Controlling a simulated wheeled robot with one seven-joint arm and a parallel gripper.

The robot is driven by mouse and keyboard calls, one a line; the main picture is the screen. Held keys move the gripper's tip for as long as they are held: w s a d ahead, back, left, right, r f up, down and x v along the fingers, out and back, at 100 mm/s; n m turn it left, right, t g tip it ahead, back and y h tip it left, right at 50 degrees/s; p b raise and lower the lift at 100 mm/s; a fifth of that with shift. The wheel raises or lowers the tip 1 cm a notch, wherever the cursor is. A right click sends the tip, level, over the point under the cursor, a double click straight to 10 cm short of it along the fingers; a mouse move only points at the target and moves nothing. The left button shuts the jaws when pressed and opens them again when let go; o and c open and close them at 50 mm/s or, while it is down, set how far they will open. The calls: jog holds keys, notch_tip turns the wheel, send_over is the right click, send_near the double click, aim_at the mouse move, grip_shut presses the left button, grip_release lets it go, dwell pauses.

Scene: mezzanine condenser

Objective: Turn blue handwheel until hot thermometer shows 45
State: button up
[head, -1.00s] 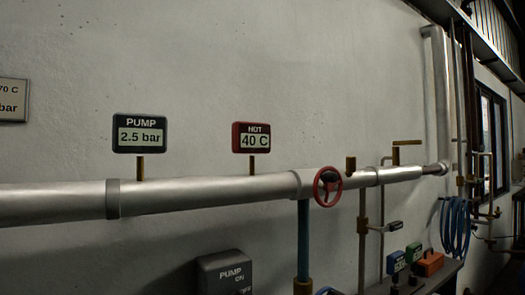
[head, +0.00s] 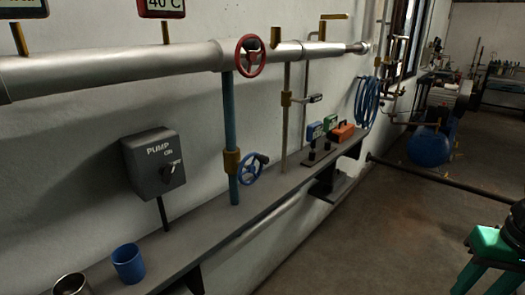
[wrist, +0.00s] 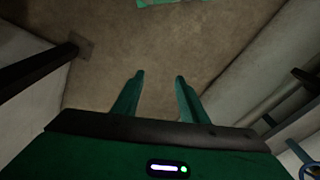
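The blue handwheel (head: 250,169) sits on a brass valve on the vertical blue pipe (head: 230,140), just above the shelf. The hot thermometer (head: 162,8) is cut off by the top edge in the head view; its display reads 40 C. In the wrist view my gripper (wrist: 159,77) is open and empty, with two green fingers apart over bare floor. Part of a blue wheel (wrist: 309,171) shows at the lower right corner of the wrist view, away from the fingers.
A red handwheel (head: 250,56) is on the big pipe above. The shelf (head: 190,238) holds a blue cup (head: 128,264), a metal cup (head: 72,285) and small boxes. The floor (head: 370,235) in front is mostly clear.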

jog(key=w+a+f+n+t+y, duration=0.25)
jog(key=w+a+n, duration=0.45)
jog(key=w+a, duration=0.45)
jog(key=n+t+y, duration=0.6)
jog(key=t+y, duration=0.1)
jog(key=y, duration=0.5)
send_near(268, 161)
jog(key=shift+h, duration=0.25)
jog(key=x, duration=0.9)
jog(key=shift+a+r, duration=0.2)
jog(key=shift+a, duration=0.05)
